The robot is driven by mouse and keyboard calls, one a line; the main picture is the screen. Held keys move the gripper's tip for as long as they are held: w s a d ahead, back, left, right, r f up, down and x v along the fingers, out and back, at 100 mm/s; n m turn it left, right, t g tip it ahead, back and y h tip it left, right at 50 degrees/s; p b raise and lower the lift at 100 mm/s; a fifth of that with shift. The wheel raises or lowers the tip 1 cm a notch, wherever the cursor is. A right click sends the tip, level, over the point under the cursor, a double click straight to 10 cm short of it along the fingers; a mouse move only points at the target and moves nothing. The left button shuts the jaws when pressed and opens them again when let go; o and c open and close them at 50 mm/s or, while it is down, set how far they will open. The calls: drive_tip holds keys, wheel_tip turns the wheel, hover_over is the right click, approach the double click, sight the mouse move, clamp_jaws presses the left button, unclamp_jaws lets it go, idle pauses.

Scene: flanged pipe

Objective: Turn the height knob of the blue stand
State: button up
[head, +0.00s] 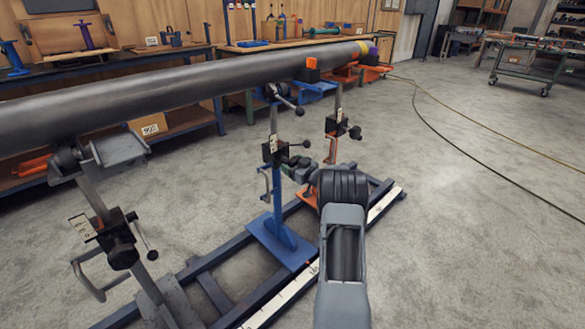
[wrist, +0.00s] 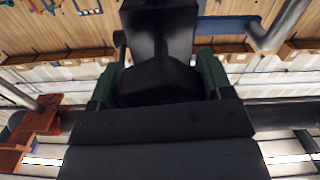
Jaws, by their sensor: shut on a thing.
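The blue stand (head: 279,212) stands upright in the middle of the head view, on a blue base plate. Its black clamp block (head: 270,151) sits partway up the post, with a ball-ended lever (head: 299,144) pointing right. My gripper (head: 290,169) reaches this block from the right, just below the lever. Its green fingers are shut on the stand's height knob, which is mostly hidden in the head view. In the wrist view the black knob (wrist: 158,80) fills the space between the green fingers of my gripper (wrist: 160,85).
A long grey pipe (head: 170,92) lies across the stands. A grey stand (head: 93,200) is at the left and an orange stand (head: 333,155) just behind my gripper. Workbenches line the back wall. Hoses cross the open floor (head: 470,220) at right.

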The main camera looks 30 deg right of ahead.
drive_tip(key=n+b, duration=0.2)
drive_tip(key=n, duration=0.2)
drive_tip(key=shift+d+f+n, duration=0.1)
drive_tip(key=shift+f+n, duration=0.05)
drive_tip(key=shift+n, duration=0.15)
drive_tip(key=n+b, duration=0.2)
drive_tip(key=n, duration=0.1)
drive_tip(key=shift+n, duration=0.4)
drive_tip(key=n+b, duration=0.2)
drive_tip(key=n, duration=0.1)
drive_tip(key=shift+r+n, duration=0.15)
drive_tip(key=shift+n, duration=0.85)
drive_tip(key=shift+r+n, duration=0.1)
drive_tip(key=shift+n, duration=0.9)
drive_tip(key=o, duration=0.9)
drive_tip(key=s+d+p, duration=0.1)
drive_tip(key=s, duration=0.3)
drive_tip(key=s+p, duration=0.1)
drive_tip(key=s, duration=0.4)
drive_tip(key=s+d+p, duration=0.1)
drive_tip(key=s, duration=0.3)
drive_tip(key=shift+s+d+p, duration=0.3)
drive_tip(key=shift+p, duration=0.1)
